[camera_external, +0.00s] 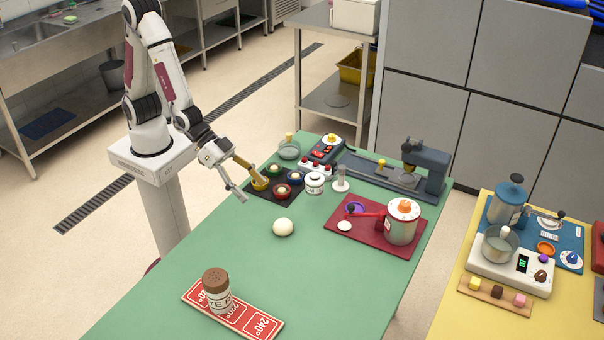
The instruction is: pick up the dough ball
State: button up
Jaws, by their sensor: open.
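The dough ball (283,227) is a cream-white round lump. It lies alone on the green table (185,270), near the middle. My gripper (250,184) is open, up and to the left of the dough ball and apart from it. I cannot tell whether that finger touches the bowl. Nothing shows between the fingers.
Small coloured bowls, including a red one (281,192), and a white jar (314,183) stand behind the ball. A red mat (341,240) with a pot (403,222) is to its right. A shaker (216,291) stands on a red number strip (262,325) in front. Green table around the ball is clear.

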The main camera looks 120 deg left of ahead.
jog(key=t+y, duration=0.1)
jog(key=y, duration=0.1)
send_near(277, 220)
jog(key=x, duration=0.3)
jog(key=shift+w, duration=0.25)
jog(key=shift+a+f+t+y, duration=0.25)
jog(key=shift+f+t, duration=0.25)
jog(key=shift+f, duration=0.4)
jog(key=shift+w, duration=0.1)
jog(key=shift+x, duration=1.25)
jog(key=shift+w, duration=0.1)
jog(key=shift+x, duration=2.5)
jog(key=shift+w+d+r, duration=0.1)
jog(key=shift+d+r, duration=0.05)
jog(key=shift+d, duration=0.05)
jog(key=c, duration=1.1)
